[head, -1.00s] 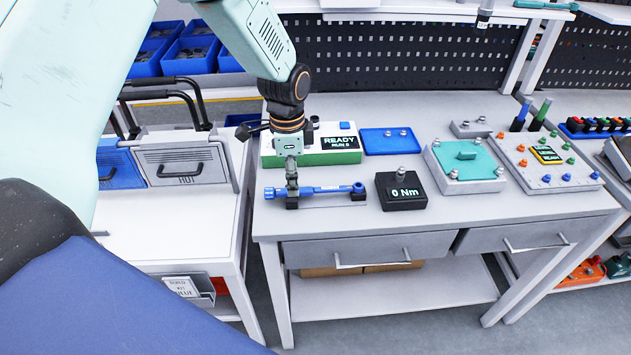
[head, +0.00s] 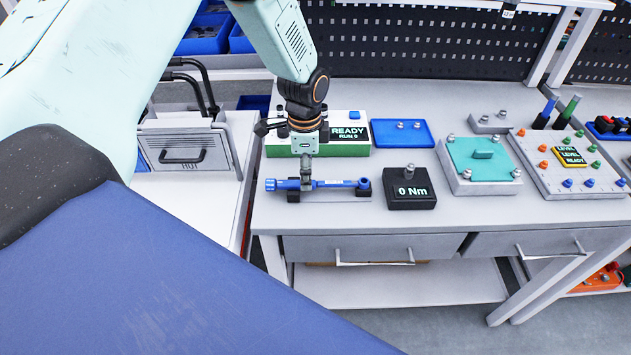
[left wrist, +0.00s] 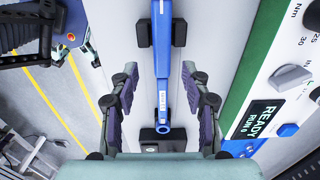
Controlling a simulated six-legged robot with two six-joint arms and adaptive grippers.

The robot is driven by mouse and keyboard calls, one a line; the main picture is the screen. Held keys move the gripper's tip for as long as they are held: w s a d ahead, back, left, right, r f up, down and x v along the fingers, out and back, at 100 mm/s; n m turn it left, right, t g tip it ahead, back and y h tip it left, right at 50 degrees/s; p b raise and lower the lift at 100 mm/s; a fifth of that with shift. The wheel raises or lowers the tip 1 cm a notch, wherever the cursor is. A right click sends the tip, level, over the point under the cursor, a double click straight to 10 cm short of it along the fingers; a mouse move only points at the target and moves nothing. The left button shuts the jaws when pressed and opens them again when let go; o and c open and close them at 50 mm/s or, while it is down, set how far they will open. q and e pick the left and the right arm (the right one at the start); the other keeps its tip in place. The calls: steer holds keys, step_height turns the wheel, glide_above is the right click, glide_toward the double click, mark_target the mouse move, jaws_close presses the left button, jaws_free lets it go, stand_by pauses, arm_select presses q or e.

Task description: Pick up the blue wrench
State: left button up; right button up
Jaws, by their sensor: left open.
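The blue wrench (head: 333,184) lies level on black supports on the grey workbench, in front of the green-and-white READY box. It also shows in the left wrist view (left wrist: 163,68), running up the picture between the fingers. My left gripper (head: 306,184) points down over the left part of the wrench. In the left wrist view the gripper (left wrist: 160,95) is open, with one finger on each side of the wrench and a gap on both sides. My right gripper is not in view.
The READY box (head: 350,134) stands close behind the wrench. A black 0 Nm block (head: 408,190) stands just right of it. A blue tray (head: 402,134) and a teal-topped fixture (head: 480,162) are farther right. The bench's front strip is clear.

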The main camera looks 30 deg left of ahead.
arm_select(q)
steer(key=f, duration=0.3)
steer(key=shift+a+f, duration=0.2)
steer(key=shift+d+r, duration=0.1)
steer(key=shift+c, duration=0.8)
steer(key=shift+w, duration=0.1)
steer(key=c, duration=0.6)
jaws_close()
